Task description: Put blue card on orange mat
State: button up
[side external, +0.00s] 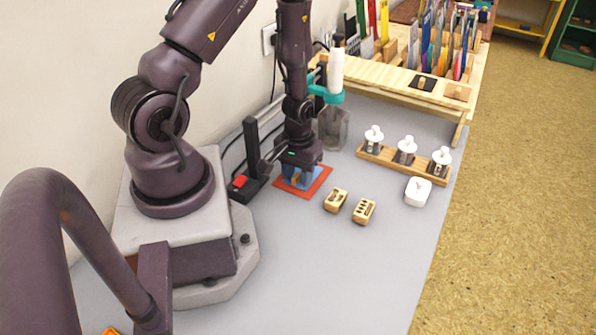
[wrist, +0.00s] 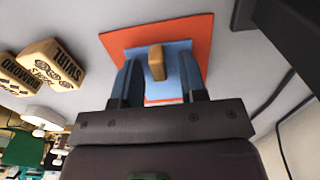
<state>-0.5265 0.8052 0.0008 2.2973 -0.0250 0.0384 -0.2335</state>
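The orange mat (side external: 318,186) lies flat on the grey table below my gripper (side external: 299,180). In the wrist view the orange mat (wrist: 115,40) shows around the blue card (wrist: 176,50), which appears to lie flat on it, within its edges. A small wooden knob (wrist: 156,62) stands on the card. The fingers of my gripper (wrist: 159,82) are spread on either side of the knob, with visible gaps to it. The near part of the card is hidden by my gripper.
Two wooden stamp blocks (side external: 335,199) (side external: 364,211) lie right of the mat. A wooden rack (side external: 383,161) with white-topped stamps and a white container (side external: 417,191) stand farther right. A black stand with a red part (side external: 240,181) is close on the left. The front table is clear.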

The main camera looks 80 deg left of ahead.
jog(key=shift+r, duration=0.1)
notch_tip(320, 180, up, 12)
notch_tip(320, 180, up, 11)
jog(key=m+t, duration=0.2)
jog(key=m, duration=0.2)
send_over(299, 174)
jog(key=w+d, duration=0.2)
jog(key=d, duration=0.4)
jog(key=s+d+r+m+t, duration=0.3)
jog(key=s+d+r+m, duration=0.2)
jog(key=r, duration=0.6)
jog(key=shift+s+d+t, duration=0.3)
jog(key=shift+s+d, duration=0.35)
jog(key=shift+d, duration=0.6)
